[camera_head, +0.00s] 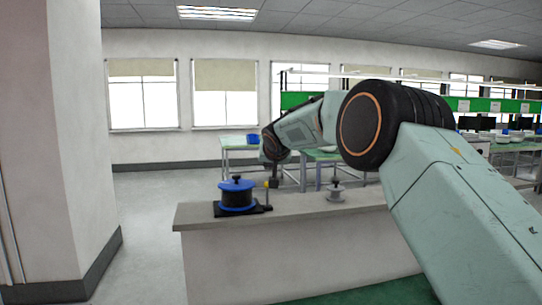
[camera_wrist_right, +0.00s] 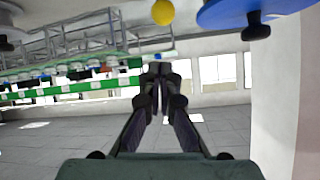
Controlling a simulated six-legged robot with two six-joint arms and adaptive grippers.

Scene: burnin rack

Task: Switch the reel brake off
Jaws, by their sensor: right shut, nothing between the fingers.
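The reel (camera_head: 237,196) is a black drum with blue flanges and a black knob on top. It stands on a black base at the left end of the counter. A thin yellowish post (camera_head: 267,194), possibly the brake lever, rises at the right side of the base. My right gripper (camera_head: 272,183) is small and dark there, pointing down close to the post; I cannot tell whether they touch. In the right wrist view the gripper (camera_wrist_right: 157,76) is shut and empty. A yellow ball (camera_wrist_right: 162,12) and the blue flange (camera_wrist_right: 262,12) show at the top edge, apart from the fingertips. My left gripper is out of view.
The grey counter (camera_head: 240,250) carries a smaller grey spool-like part (camera_head: 335,192) right of the reel. A white pillar (camera_head: 60,140) stands at left. Green-topped workbenches (camera_head: 505,147) with shelves stand behind. My right arm covers much of the right side.

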